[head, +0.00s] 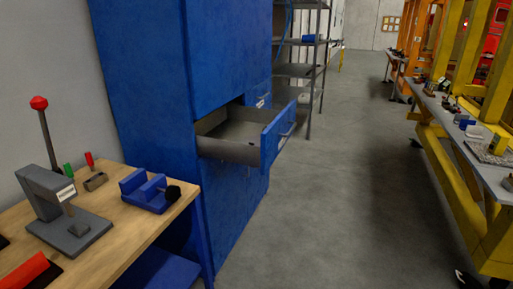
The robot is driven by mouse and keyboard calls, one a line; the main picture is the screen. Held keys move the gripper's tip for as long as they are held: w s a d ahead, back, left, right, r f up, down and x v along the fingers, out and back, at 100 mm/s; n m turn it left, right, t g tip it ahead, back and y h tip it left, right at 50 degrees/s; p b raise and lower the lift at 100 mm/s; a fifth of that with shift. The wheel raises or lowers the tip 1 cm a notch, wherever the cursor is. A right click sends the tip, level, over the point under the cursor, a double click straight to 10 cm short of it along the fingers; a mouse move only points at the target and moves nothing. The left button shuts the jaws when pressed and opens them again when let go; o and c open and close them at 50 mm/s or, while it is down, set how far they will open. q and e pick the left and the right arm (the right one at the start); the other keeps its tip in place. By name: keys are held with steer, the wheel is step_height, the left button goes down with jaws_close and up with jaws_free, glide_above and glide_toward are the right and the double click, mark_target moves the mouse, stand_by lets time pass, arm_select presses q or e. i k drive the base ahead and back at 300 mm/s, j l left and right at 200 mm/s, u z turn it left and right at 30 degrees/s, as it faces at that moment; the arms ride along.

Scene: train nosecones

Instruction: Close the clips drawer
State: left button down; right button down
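A tall blue cabinet (184,75) stands left of centre. One drawer (226,152) is pulled well out of it, with grey sides and a blue front (278,134) with a pale handle, facing right. A few small dark items lie inside, too small to identify. A label shows on a neighbouring closed drawer front (262,101) behind it; I cannot read it or tell which drawer is for clips. Neither of my grippers is in view.
A wooden workbench (145,228) at the lower left holds a grey press (62,212) and a blue vise (150,189). Grey shelving (300,70) stands behind the cabinet. A yellow-framed bench (440,150) lines the right. The grey floor (335,200) between is clear.

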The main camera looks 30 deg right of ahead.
mark_target(226, 134)
steer(key=i+l+u, duration=0.2)
steer(key=l, duration=0.2)
steer(key=l+u, duration=0.15)
steer(key=l, duration=0.25)
steer(key=i+l, duration=0.1)
steer(key=l, duration=0.35)
steer(key=l+u, duration=0.1)
steer(key=l, duration=0.3)
steer(key=i, duration=0.05)
